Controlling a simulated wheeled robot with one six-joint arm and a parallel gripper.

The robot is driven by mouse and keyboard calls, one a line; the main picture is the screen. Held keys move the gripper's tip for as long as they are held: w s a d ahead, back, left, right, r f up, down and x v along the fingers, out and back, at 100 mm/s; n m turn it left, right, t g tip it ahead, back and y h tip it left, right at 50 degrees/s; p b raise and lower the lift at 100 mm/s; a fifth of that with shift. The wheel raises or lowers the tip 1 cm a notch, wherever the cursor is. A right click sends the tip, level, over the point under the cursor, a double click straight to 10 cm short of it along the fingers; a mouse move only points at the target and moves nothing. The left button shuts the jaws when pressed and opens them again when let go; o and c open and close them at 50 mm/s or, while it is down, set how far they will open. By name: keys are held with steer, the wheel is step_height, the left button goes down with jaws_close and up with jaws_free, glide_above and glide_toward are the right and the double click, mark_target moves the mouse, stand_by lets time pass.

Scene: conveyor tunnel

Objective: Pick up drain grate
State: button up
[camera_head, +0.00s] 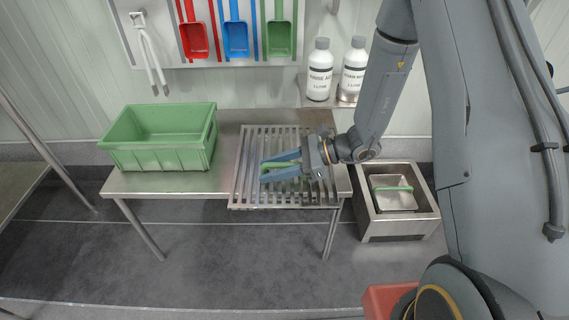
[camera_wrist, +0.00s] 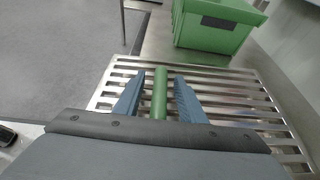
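The drain grate (camera_head: 248,165) is a slatted metal panel lying flat on the right part of a steel table, its front edge at or slightly past the table's front. It carries a green bar handle, seen in the wrist view (camera_wrist: 160,94). My gripper (camera_head: 264,170) is low over the grate's middle. In the wrist view its two blue fingers (camera_wrist: 157,88) stand on either side of the green handle, with a gap visible on both sides. The gripper is open and not closed on the handle. The near end of the handle is hidden by the gripper body.
A green crate (camera_head: 160,155) stands on the steel table (camera_head: 150,184), left of the grate. Two white bottles (camera_head: 320,75) stand on a small wall shelf behind. A steel basin (camera_head: 395,224) is right of the table. Red, blue and green scoops (camera_head: 236,40) hang on the wall.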

steer(key=shift+c, duration=0.2)
jaws_close()
steer(key=shift+a, duration=0.1)
stand_by(1.2)
